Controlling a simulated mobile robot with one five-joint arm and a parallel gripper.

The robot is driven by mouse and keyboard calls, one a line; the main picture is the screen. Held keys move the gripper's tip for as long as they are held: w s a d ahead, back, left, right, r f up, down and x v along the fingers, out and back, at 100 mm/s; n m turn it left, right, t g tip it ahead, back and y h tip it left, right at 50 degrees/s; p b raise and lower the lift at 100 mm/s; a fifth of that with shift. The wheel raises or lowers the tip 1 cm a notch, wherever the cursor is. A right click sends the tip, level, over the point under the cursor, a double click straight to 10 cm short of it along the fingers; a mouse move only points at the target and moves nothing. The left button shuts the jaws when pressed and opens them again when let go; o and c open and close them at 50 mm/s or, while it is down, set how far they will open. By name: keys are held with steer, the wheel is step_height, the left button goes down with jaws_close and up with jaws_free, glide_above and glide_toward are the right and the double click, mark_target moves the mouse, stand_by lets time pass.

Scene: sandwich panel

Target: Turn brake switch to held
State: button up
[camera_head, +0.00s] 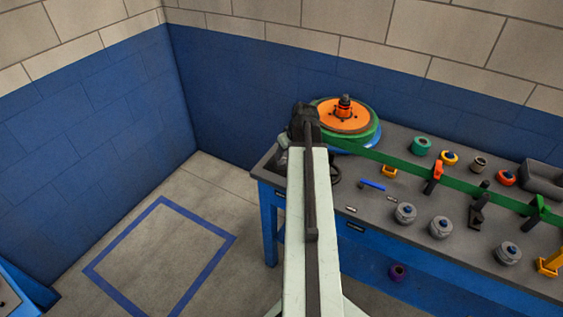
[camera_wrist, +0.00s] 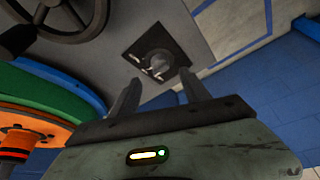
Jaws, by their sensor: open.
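The brake switch (camera_wrist: 160,62) shows in the wrist view as a grey round knob on a dark square plate (camera_wrist: 131,52), with small white marks along one side that are too small to read. Which position the switch points to cannot be told. My gripper (camera_wrist: 160,79) is open and empty, its two fingers spread on the near side of the plate. The knob appears beyond the fingertips, roughly between them, and I see no contact. In the head view the switch is hidden behind my arm.
A dark handwheel (camera_wrist: 75,38) is left of the switch in the wrist view. An orange and green reel (camera_head: 345,117) stands on the grey workbench (camera_head: 385,228), with a green band running right past several knobs and clamps. Open floor (camera_head: 160,255) lies left of the bench.

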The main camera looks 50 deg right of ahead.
mark_target(282, 160)
steer(key=b+x, duration=0.6)
steer(key=x, duration=0.1)
steer(key=shift+f, duration=0.1)
jaws_close()
steer(key=shift+a, duration=0.2)
